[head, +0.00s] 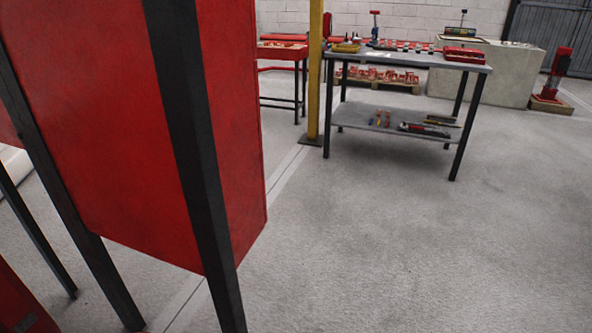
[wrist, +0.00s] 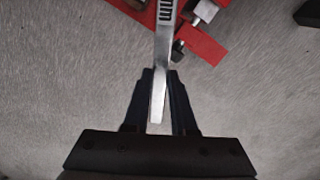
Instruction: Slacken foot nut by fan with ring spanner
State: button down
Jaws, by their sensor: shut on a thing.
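In the wrist view my gripper (wrist: 160,88) has its two dark fingers shut on a silver spanner (wrist: 162,55). The spanner stretches from between the fingers up past the top edge of the picture, with dark markings on its upper shank. Its far end is out of view, so I cannot see whether it sits on a nut. Beside it lies part of a red frame (wrist: 203,42) with dark and pale fittings (wrist: 178,48). I cannot tell which of these, if any, is the foot nut. The fan is not recognisable. The head view does not show my gripper.
A large red cabinet (head: 85,120) on dark legs (head: 200,150) fills the left of the head view. A grey workbench (head: 400,60) with tools on both levels stands at the back. A yellow post (head: 314,75) is beside it. The floor at front right is clear.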

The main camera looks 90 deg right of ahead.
jog(key=shift+r+p, duration=1.9)
jog(key=shift+r, duration=0.35)
